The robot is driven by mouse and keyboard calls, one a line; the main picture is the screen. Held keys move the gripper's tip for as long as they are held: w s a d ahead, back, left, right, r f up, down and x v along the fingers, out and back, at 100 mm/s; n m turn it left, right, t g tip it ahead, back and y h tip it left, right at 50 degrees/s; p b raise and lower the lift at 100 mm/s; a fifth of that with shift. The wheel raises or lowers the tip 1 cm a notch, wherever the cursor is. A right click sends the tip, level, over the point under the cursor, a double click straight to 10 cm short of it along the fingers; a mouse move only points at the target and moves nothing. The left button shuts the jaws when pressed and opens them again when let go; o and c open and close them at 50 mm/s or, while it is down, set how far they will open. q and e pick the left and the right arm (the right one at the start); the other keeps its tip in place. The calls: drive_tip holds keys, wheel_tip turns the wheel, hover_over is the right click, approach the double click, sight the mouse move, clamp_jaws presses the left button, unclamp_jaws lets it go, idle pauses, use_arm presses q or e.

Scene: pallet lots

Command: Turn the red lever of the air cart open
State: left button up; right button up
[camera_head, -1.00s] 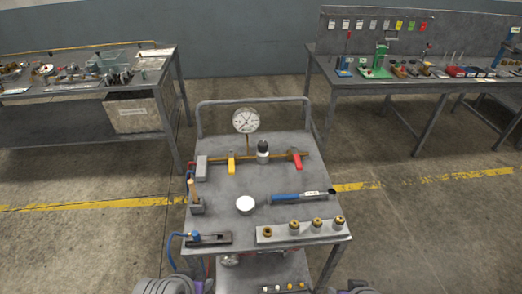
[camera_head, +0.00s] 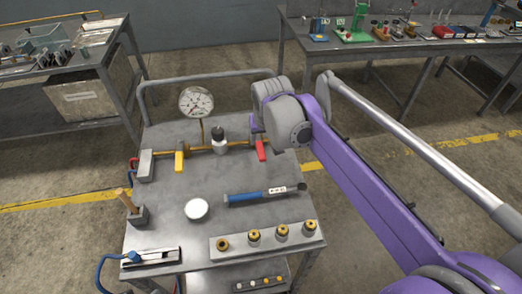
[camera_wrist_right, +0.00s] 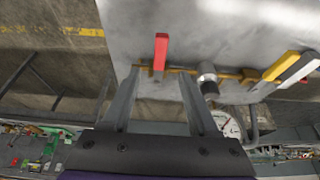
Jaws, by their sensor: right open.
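The air cart (camera_head: 165,222) stands in front of me with a thin brass pipe (camera_head: 200,149) along its back. The red lever (camera_head: 261,151) sits at the pipe's right end and points toward me; it also shows in the right wrist view (camera_wrist_right: 161,50). My right gripper (camera_wrist_right: 158,84) is open and empty. In the right wrist view its two fingers reach toward the pipe on either side of the lever's line, and the lever's free end extends past the tips. In the head view my right wrist largely hides the fingers. My left gripper is not in view.
A yellow lever (camera_head: 179,162), a black-topped valve (camera_head: 219,141) and a round gauge (camera_head: 196,102) share the back. A blue-handled tool (camera_head: 262,194), a white disc (camera_head: 197,210) and a row of brass fittings (camera_head: 268,238) lie nearer. Benches stand behind.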

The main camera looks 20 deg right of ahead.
sight(261, 150)
drive_tip(key=b+x, duration=0.1)
drive_tip(key=x, duration=0.8)
drive_tip(key=shift+f, duration=0.15)
drive_tip(key=shift+c, duration=0.2)
clamp_jaws()
idle(0.9)
